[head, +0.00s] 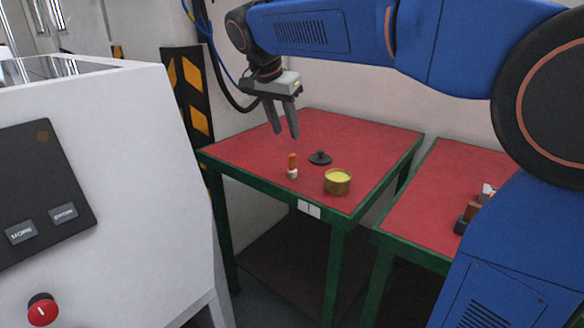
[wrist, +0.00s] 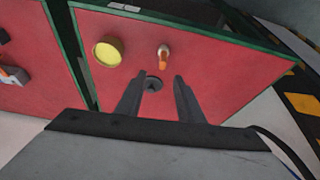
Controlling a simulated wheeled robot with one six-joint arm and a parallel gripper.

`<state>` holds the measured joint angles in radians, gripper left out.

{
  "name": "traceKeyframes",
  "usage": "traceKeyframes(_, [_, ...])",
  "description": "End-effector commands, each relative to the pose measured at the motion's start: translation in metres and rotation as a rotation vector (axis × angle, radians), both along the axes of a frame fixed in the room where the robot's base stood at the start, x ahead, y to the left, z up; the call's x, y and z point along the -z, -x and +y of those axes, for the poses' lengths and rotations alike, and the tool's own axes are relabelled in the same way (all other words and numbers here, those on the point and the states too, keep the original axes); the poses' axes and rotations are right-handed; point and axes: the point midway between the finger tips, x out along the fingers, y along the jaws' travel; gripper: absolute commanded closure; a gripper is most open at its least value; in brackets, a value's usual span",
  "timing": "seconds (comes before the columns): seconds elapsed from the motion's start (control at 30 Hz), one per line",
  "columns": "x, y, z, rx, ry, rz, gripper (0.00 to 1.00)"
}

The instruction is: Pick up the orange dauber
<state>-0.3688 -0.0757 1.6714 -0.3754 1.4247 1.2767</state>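The orange dauber (head: 292,165) stands upright on the red table, orange handle up and white end down. It also shows in the wrist view (wrist: 163,58), beyond my fingertips and near the middle. My gripper (head: 283,134) is in the air above the table, with its two fingers pointing down and apart, and nothing between them. In the wrist view its fingers (wrist: 158,78) are spread, with the dauber farther out past them.
A round tin with yellow contents (head: 338,181) stands right of the dauber. A dark knobbed lid (head: 320,157) lies behind them. A second red-topped table (head: 440,190) holds small items. A white machine (head: 110,150) stands at left. The table's left and back areas are clear.

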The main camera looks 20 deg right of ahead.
Motion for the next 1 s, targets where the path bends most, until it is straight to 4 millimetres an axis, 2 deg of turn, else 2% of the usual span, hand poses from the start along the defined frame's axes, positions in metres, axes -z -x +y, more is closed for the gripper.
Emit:
traceKeyframes(0.3, [0.049, -0.013, -0.016, 0.000, 0.001, 0.002, 0.66])
traceKeyframes(0.57, [0.064, -0.017, -0.020, -0.001, 0.000, 0.000, 0.66])
traceKeyframes(0.9, [0.103, -0.031, -0.028, 0.000, 0.000, 0.001, 0.66])
traceKeyframes(1.0, [0.109, -0.033, -0.029, -0.001, -0.001, 0.001, 0.66])
